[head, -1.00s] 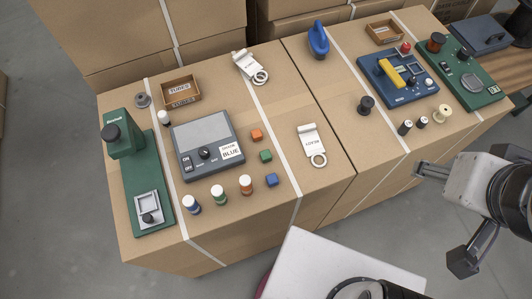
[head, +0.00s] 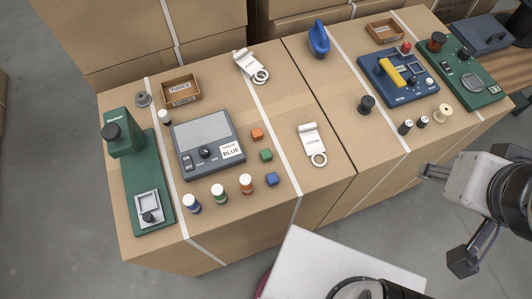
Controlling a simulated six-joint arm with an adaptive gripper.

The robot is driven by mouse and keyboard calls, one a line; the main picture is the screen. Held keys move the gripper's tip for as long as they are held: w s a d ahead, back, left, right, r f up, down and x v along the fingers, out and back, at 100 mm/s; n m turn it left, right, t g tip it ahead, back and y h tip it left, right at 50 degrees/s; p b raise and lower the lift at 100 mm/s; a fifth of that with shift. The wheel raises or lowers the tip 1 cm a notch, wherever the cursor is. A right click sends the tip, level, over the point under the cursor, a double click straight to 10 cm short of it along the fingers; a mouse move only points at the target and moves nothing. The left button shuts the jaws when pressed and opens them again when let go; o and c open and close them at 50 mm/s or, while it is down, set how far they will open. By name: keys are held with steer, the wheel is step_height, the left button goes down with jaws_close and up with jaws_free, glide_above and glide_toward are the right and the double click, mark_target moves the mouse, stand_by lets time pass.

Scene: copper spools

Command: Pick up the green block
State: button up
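The green block (head: 266,155) is a small cube on the cardboard box top, right of the grey device with the "BLUE" label. It sits between an orange block (head: 257,134) behind it and a blue block (head: 271,179) in front. Nothing touches or covers it. My gripper (head: 427,172) is at the right, off the front edge of the boxes and far from the green block. Its small fingers point left and look apart, with nothing between them.
Three capped spools, one of them green-banded (head: 218,193), stand left of the blue block. The grey device (head: 207,143) is close on the block's left. A white tag with a ring (head: 311,143) lies to its right. Box surface between block and tag is clear.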

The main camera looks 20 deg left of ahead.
steer(key=shift+a, duration=0.1)
steer(key=n+g, duration=0.6)
steer(key=n, duration=0.3)
glide_above(266, 153)
step_height(266, 153, down, 22)
steer(key=shift+f, duration=0.1)
steer(key=shift+f, duration=1.25)
steer(key=shift+f, duration=0.1)
